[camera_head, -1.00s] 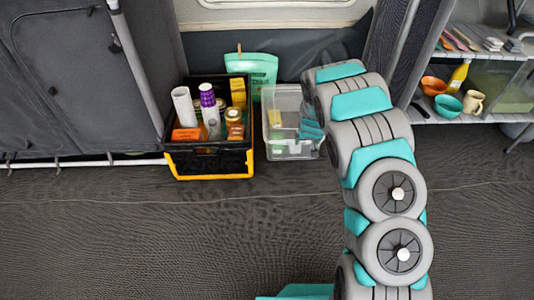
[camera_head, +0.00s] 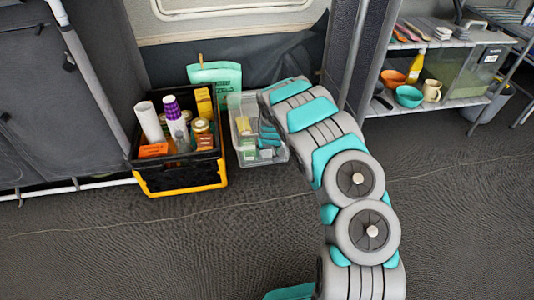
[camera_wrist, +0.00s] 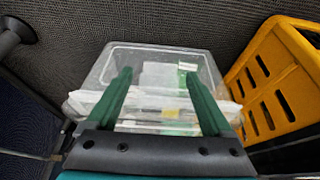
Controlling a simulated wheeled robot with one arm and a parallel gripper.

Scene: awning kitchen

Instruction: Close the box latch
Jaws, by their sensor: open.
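A clear plastic box (camera_head: 240,105) stands on the floor, with small green, yellow and white items showing through it. In the wrist view, the same box (camera_wrist: 117,56) lies in front of my gripper (camera_wrist: 162,80). The two green fingers are spread apart, with nothing clearly held between them, and overlap the box in the picture. I cannot tell whether they touch it. A whitish edge (camera_wrist: 82,100) runs along its near side, partly behind the fingers. I cannot make out the latch or its position. In the head view, my arm hides the box's right part.
A black and yellow crate (camera_head: 180,185) full of bottles and jars stands close to the box's left; its yellow wall (camera_wrist: 262,85) shows at right in the wrist view. A teal bag (camera_head: 222,74) is behind. Shelves (camera_head: 430,104) stand at right. The front floor is open.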

